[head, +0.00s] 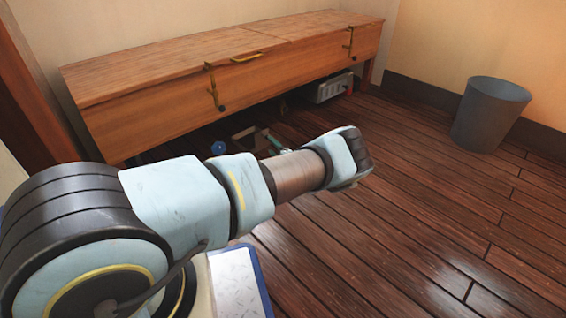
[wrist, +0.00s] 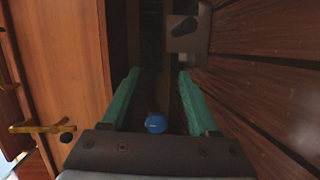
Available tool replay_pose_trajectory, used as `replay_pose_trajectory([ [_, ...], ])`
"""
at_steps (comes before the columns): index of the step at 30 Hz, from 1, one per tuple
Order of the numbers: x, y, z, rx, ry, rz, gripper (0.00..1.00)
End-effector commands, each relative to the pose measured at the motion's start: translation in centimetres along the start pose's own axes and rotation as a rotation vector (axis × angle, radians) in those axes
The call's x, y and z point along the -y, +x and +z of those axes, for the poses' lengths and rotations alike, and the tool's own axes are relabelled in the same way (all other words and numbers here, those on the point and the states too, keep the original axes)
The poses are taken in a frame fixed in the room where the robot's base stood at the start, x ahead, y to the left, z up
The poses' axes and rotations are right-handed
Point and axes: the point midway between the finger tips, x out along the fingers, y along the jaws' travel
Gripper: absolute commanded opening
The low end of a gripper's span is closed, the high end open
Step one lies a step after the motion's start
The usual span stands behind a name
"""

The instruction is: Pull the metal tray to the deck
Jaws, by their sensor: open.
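A pale grey, box-like metal thing (head: 331,88) lies on the deck under the right end of the wooden bench; it may be the metal tray, but I cannot tell for sure. My gripper (head: 277,145) is low by the bench's front edge, left of and apart from that thing, and partly hidden by my arm. In the wrist view my gripper (wrist: 158,76) has its two green fingers spread, with nothing held between them. A greyish block (wrist: 187,34) with a dark spot shows beyond the fingertips; I cannot tell what it is.
The wooden bench (head: 170,105) has brass latches and overhangs the low space. A blue ball (head: 218,147) and an open brown box (head: 250,139) lie beneath its front. A grey bin (head: 489,115) stands at the right. The plank deck (head: 430,215) in front is clear.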

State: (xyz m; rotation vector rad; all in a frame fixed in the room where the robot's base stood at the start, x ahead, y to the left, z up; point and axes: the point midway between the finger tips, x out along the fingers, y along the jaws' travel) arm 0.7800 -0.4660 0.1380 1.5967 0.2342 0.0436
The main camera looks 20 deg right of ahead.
Motion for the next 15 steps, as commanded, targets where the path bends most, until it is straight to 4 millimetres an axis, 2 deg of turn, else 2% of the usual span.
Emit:
replay_pose_trajectory([
  [1,1.8,-0.4,1.1,0.036,0.043,0.011,0.61],
  [5,3.3,-1.2,2.7,0.092,0.119,0.032,0.61],
  [9,3.7,-1.5,3.4,0.114,0.148,0.041,0.61],
  [15,3.6,-1.5,3.3,0.113,0.147,0.040,0.61],
])
